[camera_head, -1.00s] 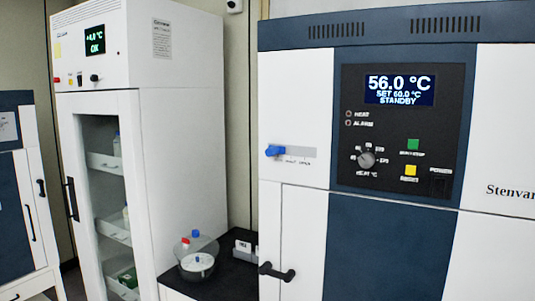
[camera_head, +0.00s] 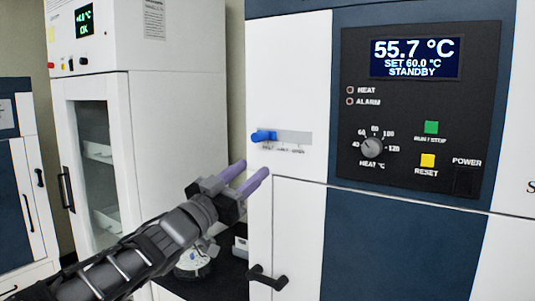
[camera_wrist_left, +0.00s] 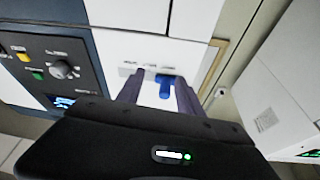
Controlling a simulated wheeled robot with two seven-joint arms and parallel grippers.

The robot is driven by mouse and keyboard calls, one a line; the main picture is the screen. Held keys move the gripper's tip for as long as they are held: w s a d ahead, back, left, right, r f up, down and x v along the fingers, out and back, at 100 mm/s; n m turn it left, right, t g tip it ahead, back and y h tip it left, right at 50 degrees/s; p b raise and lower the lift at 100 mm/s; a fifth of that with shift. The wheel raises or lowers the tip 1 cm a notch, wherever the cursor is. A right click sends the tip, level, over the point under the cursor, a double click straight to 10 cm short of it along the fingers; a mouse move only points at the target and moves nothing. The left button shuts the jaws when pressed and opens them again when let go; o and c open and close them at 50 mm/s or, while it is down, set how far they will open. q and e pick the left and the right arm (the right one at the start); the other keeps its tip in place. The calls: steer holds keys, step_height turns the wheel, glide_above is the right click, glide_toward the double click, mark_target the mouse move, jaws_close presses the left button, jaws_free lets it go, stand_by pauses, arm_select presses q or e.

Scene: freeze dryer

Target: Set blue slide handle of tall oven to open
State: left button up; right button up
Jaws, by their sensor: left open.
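The tall oven (camera_head: 410,235) is white and dark blue and fills the right of the head view. Its blue slide handle (camera_head: 264,136) sits at the left end of a grey slot plate (camera_head: 294,137) on the white panel. My left gripper (camera_head: 250,173) is open, with purple fingers pointing up and right, just below and left of the handle and apart from it. In the left wrist view the blue handle (camera_wrist_left: 165,86) appears between the two fingers of my left gripper (camera_wrist_left: 157,90), beyond their tips. My right gripper is not in view.
The oven's control panel (camera_head: 416,110) has a display, knob and buttons right of the slot. A black door handle (camera_head: 268,279) sticks out below. A white glass-door cabinet (camera_head: 175,110) stands left. A dark counter (camera_head: 228,270) lies between, partly hidden by my arm.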

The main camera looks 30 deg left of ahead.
mark_target(254, 139)
arm_select(q)
steer(key=shift+t, duration=0.4)
steer(key=s+r, duration=0.1)
steer(key=s+a+r, duration=0.1)
steer(key=s+r, duration=0.1)
steer(key=shift+a+r, duration=0.25)
steer(key=shift+r, duration=0.15)
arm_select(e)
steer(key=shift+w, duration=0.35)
arm_select(q)
steer(key=shift+w, duration=0.15)
steer(key=p+x, duration=0.2)
steer(key=x, duration=0.5)
steer(key=shift+w+r, duration=0.15)
steer(key=shift+w, duration=0.2)
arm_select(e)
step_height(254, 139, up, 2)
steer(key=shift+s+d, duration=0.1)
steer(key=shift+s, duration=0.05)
arm_select(q)
steer(key=shift+c, duration=0.3)
jaws_close()
